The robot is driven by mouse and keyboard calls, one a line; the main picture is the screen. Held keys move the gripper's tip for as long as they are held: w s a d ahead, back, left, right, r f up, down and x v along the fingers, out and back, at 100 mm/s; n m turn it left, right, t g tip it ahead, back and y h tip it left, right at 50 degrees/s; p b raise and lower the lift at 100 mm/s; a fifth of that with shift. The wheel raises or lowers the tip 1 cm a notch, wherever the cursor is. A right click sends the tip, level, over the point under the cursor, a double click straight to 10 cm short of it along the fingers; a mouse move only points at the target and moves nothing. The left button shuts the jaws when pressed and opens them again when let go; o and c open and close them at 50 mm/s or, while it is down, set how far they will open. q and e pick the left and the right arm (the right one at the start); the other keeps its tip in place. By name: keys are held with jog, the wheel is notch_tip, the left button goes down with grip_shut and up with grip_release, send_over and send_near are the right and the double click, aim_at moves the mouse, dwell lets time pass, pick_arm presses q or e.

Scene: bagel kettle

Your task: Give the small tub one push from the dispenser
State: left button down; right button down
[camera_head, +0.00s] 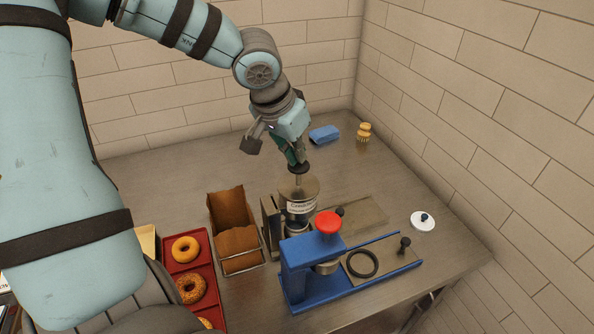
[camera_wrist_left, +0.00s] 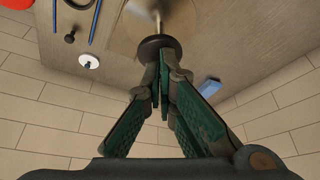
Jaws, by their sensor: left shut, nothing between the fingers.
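The dispenser (camera_head: 300,205) is a labelled canister with a wide round top and a rod ending in a dark knob (camera_head: 299,168). My left gripper (camera_head: 298,158) is shut and empty, its fingertips at the knob from above. In the left wrist view the knob (camera_wrist_left: 157,46) lies right at the fingertips (camera_wrist_left: 165,62); I cannot tell whether they touch. The small tub is not clearly seen; the space under the dispenser is mostly hidden by the canister and the blue press. My right gripper is not in view.
A blue press (camera_head: 312,262) with a red knob (camera_head: 328,223) stands in front of the dispenser. Left are a brown paper-lined holder (camera_head: 232,215) and a red tray (camera_head: 206,265) of bagels. A white lid (camera_head: 423,221), blue sponge (camera_head: 324,134) and brush (camera_head: 364,133) lie right and behind.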

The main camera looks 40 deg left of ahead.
aim_at(297, 165)
pick_arm(q)
jog(key=shift+f+b, duration=1.35)
jog(key=shift+f, duration=0.4)
jog(key=shift+r, duration=0.15)
notch_tip(297, 165, up, 4)
jog(key=p, duration=0.5)
jog(key=shift+r, duration=0.25)
notch_tip(297, 165, up, 6)
jog(key=p, duration=0.6)
